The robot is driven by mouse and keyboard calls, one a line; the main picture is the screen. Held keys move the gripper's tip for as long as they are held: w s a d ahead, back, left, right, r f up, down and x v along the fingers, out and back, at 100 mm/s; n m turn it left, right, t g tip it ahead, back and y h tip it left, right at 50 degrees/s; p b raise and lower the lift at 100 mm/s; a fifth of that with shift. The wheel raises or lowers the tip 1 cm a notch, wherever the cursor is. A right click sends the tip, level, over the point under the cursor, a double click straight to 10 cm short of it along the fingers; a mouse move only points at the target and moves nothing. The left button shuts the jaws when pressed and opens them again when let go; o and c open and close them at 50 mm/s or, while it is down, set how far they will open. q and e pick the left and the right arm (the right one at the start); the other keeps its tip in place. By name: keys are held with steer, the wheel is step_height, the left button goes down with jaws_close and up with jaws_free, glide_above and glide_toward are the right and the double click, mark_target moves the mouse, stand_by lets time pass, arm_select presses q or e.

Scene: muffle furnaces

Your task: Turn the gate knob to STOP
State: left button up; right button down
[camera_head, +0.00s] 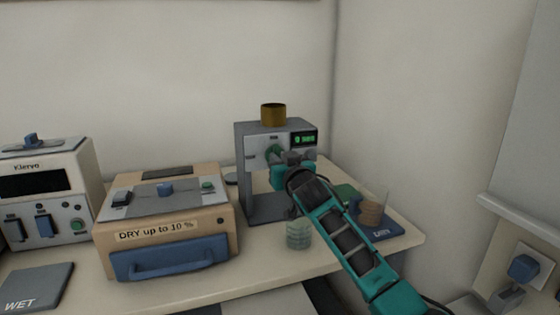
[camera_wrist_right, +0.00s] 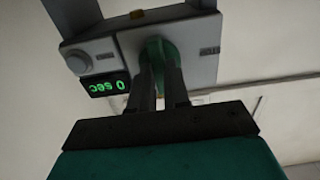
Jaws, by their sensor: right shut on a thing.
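The gate knob (camera_head: 272,152) is green and sits on the front of a grey machine (camera_head: 258,170) at the back of the table. My right gripper (camera_head: 279,158) reaches it from the front right and covers part of it. In the right wrist view the green knob (camera_wrist_right: 157,50) lies between the two fingers of my right gripper (camera_wrist_right: 160,78), which is shut on it. The small labels around the knob are too small to read, so I cannot tell its setting. My left gripper is not in view.
The machine has a green-lit display (camera_wrist_right: 108,86) showing 0 sec, a round button (camera_wrist_right: 78,63) and a brass cup (camera_head: 273,115) on top. A glass jar (camera_head: 299,235) stands in front. A tan "DRY up to 10 %" box (camera_head: 222,215) is left; a blue mat (camera_head: 390,228) is right.

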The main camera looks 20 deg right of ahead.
arm_select(q)
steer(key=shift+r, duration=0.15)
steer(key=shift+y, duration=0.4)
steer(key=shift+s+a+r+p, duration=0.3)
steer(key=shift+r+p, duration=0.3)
steer(key=shift+p, duration=0.55)
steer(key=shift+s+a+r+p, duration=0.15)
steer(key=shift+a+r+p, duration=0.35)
steer(key=shift+p, duration=0.7)
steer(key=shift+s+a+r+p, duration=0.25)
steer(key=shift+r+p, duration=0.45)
steer(key=shift+p, duration=0.45)
arm_select(e)
steer(key=shift+a+f+n, duration=0.1)
steer(key=shift+f+n, duration=0.05)
steer(key=shift+n, duration=8.85)
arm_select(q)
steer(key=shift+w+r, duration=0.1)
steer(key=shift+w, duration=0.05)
arm_select(e)
steer(key=c, duration=1.1)
jaws_free()
